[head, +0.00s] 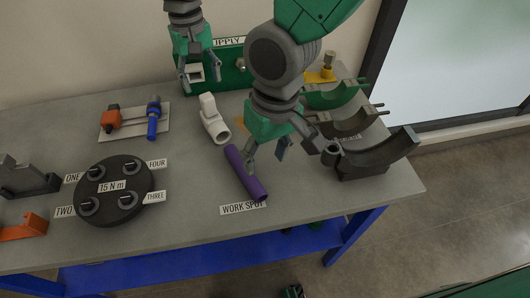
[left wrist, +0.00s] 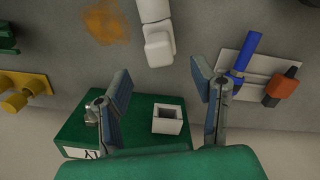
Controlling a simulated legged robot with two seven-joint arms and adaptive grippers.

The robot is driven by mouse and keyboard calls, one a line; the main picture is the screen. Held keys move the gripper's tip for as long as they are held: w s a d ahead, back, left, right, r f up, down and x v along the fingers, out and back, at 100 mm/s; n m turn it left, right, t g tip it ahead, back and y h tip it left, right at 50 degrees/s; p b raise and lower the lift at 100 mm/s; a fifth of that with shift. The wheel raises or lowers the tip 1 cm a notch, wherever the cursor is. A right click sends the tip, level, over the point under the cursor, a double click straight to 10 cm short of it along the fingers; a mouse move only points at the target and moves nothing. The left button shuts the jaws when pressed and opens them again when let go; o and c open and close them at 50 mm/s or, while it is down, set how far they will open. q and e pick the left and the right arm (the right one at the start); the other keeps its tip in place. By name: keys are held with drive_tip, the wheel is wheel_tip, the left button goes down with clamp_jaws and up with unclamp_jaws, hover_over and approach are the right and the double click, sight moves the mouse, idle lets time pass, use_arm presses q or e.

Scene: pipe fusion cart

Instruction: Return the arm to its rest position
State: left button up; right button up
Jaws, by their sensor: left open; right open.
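My left gripper (head: 201,77) is open above the green supply box (head: 232,75), near the back edge of the table. In the left wrist view its two fingers (left wrist: 165,95) are spread wide with nothing between them. A white square-ended piece (left wrist: 168,119) sits in the box beyond them. My right gripper (head: 267,155) is open over the work spot. One of its fingers overlaps the upper part of a purple pipe (head: 249,180) lying on the table; I cannot tell whether they touch. A white elbow fitting (head: 213,121) lies to the left of the right gripper.
A tray (head: 132,131) carries a blue tool (head: 153,122) and an orange one (head: 111,116). A round black 15 N m plate (head: 112,198) lies left. Curved holders (head: 375,157) stand at the right edge. The table front (head: 170,235) is clear.

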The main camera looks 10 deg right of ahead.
use_arm(q)
drive_tip(key=shift+w+r, duration=0.15)
drive_tip(key=shift+r, duration=1.65)
